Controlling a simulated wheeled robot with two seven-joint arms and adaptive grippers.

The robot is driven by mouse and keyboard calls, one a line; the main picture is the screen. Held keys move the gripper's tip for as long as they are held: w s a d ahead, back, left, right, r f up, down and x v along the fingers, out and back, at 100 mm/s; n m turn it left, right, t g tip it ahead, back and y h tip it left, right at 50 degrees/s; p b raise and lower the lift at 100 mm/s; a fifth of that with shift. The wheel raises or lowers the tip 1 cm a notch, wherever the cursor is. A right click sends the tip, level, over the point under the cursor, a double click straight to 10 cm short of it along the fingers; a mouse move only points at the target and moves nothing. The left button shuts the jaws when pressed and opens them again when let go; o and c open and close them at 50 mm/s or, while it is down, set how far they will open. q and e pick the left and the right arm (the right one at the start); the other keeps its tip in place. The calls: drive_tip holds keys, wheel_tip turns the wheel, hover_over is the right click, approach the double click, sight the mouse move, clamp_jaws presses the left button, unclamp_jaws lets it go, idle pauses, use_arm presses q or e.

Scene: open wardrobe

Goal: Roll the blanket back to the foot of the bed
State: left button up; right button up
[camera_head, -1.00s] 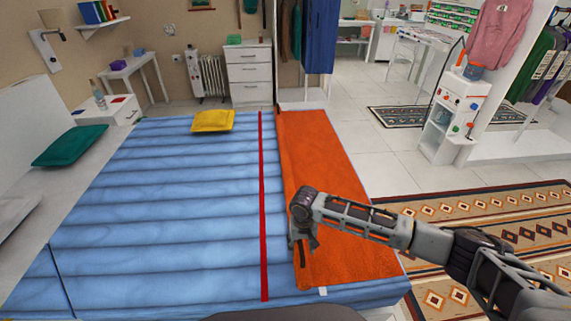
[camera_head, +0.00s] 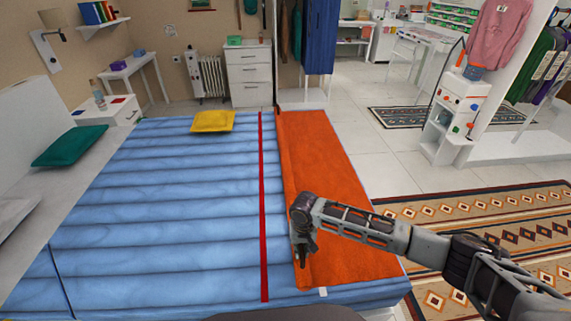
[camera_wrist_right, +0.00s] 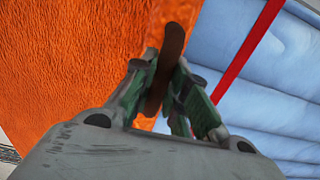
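The orange blanket (camera_head: 335,180) lies as a long band across the right end of the blue bed (camera_head: 170,200), left of the bed's right edge. A thin red strip (camera_head: 262,200) runs along the bed just left of it. My right gripper (camera_head: 303,256) points down at the blanket's left edge, near its front end. In the right wrist view the blanket (camera_wrist_right: 70,60) fills the left side. The fingers (camera_wrist_right: 168,75) close from both sides on a narrow dark brown strip, apparently part of the blanket's edge. My left gripper is not in view.
A yellow cushion (camera_head: 213,121) lies at the bed's far side, and a green pillow (camera_head: 70,146) at the left. A white drawer unit (camera_head: 249,75) stands behind. Patterned rugs (camera_head: 480,235) and open floor lie to the right.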

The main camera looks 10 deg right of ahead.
drive_tip(key=shift+c, duration=0.8)
drive_tip(key=shift+d, duration=0.1)
drive_tip(key=shift+d+p, duration=0.5)
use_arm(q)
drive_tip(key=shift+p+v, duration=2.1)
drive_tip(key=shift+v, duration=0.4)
use_arm(e)
drive_tip(key=shift+d, duration=3.5)
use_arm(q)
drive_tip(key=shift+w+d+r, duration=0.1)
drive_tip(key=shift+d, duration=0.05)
use_arm(e)
drive_tip(key=shift+d, duration=0.1)
